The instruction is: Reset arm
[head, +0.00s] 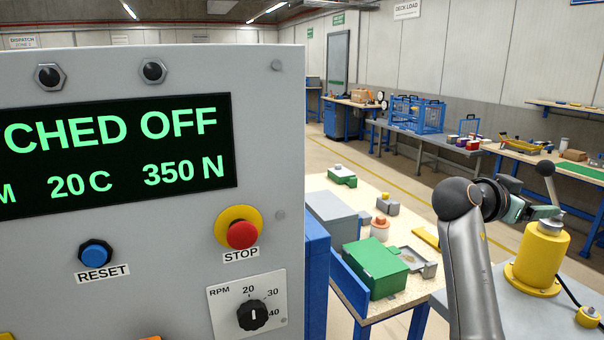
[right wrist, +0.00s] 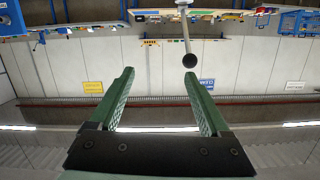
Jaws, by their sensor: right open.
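My right gripper (head: 532,212) is at the right of the head view, beside the top of a yellow pedestal (head: 540,255). A metal lever with a dark ball knob (head: 545,168) rises from the pedestal. The right wrist view is upside down; there the green fingers of my right gripper (right wrist: 158,100) are wide apart with nothing between them. The ball knob (right wrist: 190,61) hangs beyond the fingertips, nearer the right finger. My left gripper is not in view.
A grey control panel (head: 140,250) fills the left, with a blue RESET button (head: 95,254), a red STOP button (head: 242,235) and an RPM dial (head: 252,315). Its cut-off display (head: 120,150) reads "CHED OFF", 20 C, 350 N. A workbench holds a green box (head: 375,268) and several small parts.

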